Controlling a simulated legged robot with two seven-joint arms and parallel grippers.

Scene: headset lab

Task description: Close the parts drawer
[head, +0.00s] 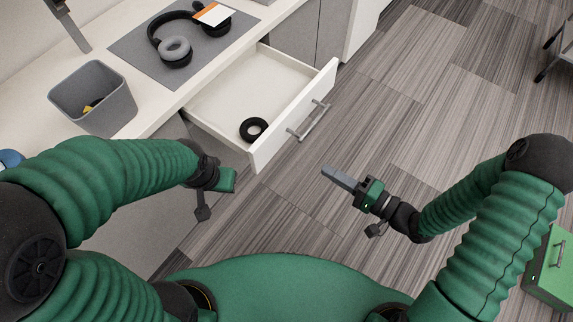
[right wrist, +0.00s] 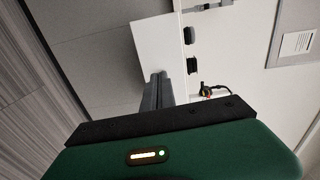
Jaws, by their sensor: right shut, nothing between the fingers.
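The parts drawer (head: 238,92) is pulled out of the white bench in the head view, with a bar handle (head: 308,121) on its front. A black ring-shaped pad (head: 254,129) lies inside it. My right gripper (head: 328,172) is shut and empty, apart from the drawer front, to the right of and below the handle in the picture. Its shut fingers also show in the right wrist view (right wrist: 157,88), in front of a white panel. My left gripper (head: 228,180) is near the drawer's lower front corner; its fingers are not clear.
On the bench, a grey mat (head: 184,50) holds headphones (head: 176,48) and an orange-and-white card (head: 213,14). A grey bin (head: 93,95) stands left of the drawer. A green box (head: 550,268) is at the lower right. The floor before the drawer front is clear.

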